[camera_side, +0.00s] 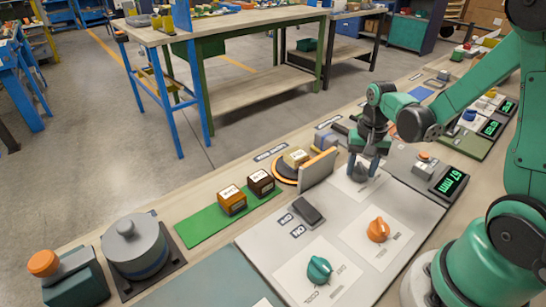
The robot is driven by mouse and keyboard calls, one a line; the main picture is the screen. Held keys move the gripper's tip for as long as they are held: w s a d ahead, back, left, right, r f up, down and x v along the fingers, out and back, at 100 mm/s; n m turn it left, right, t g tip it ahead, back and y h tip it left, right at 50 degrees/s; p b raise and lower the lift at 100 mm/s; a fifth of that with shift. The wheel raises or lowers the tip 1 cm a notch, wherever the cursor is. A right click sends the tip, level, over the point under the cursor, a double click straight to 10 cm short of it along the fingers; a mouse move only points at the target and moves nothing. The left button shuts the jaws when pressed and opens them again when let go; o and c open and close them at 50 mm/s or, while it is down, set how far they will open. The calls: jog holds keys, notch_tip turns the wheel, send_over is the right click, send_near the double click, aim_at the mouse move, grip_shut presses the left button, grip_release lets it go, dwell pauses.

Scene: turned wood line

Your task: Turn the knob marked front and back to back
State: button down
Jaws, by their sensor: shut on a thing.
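A light panel (258,241) carries a row of knobs on white squares. My gripper (364,172) points down over the white square (349,187) at the panel's far end. Its dark fingers are shut on a knob there, which they almost wholly hide. The knob's pointer and the front and back marks cannot be read. An orange knob (377,230) sits nearer on the panel, and a teal knob (319,270) nearer still. Their small print is too small to read surely.
A dark rocker switch (308,211) lies left of the orange knob. An upright board (318,169) stands close left of my gripper, beside a round turntable (284,172). Wooden blocks (232,200) sit on a green mat (203,228). A display (450,183) reads 67 mm.

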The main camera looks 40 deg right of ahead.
aim_at(362, 166)
jog(key=shift+m, duration=0.8)
jog(key=shift+c, duration=1.7)
grip_release()
jog(key=shift+r, duration=2.8)
